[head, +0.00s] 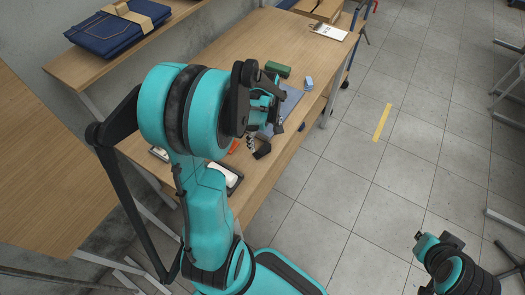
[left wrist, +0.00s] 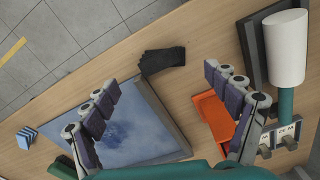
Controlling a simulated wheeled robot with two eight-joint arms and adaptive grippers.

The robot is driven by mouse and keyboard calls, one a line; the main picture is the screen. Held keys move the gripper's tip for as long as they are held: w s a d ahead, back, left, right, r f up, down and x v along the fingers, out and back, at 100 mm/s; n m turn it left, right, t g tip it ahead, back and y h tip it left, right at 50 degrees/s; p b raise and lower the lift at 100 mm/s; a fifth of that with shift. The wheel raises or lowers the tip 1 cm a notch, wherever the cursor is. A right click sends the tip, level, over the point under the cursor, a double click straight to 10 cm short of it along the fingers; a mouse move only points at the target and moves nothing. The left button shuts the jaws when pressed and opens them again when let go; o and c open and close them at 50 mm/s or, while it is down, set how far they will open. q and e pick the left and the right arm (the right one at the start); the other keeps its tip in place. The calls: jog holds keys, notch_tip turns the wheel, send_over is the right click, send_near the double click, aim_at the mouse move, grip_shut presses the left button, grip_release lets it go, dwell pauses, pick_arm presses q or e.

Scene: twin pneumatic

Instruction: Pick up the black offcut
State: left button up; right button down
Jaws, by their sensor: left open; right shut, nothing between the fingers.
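The black offcut (left wrist: 162,61) lies on the wooden workbench near its edge in the left wrist view, dark and ridged. A dark piece in the head view (head: 262,150) looks like the same offcut. My left gripper (left wrist: 161,80) is open and empty, its two fingers spread wide on either side of the view with the offcut showing beyond the gap. In the head view my left gripper (head: 270,116) hangs over the bench and hides part of it. My right gripper (head: 428,244) is shut and empty at the lower right, away from the bench.
A clipboard (head: 328,31) lies at the far end. Open tiled floor is right of the bench.

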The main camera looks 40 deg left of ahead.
aim_at(263, 150)
pick_arm(q)
notch_tip(263, 150, down, 6)
jog(key=shift+s+r+b, duration=0.1)
jog(key=shift+s+b, duration=0.05)
jog(key=shift+b, duration=0.95)
jog(key=c, duration=0.9)
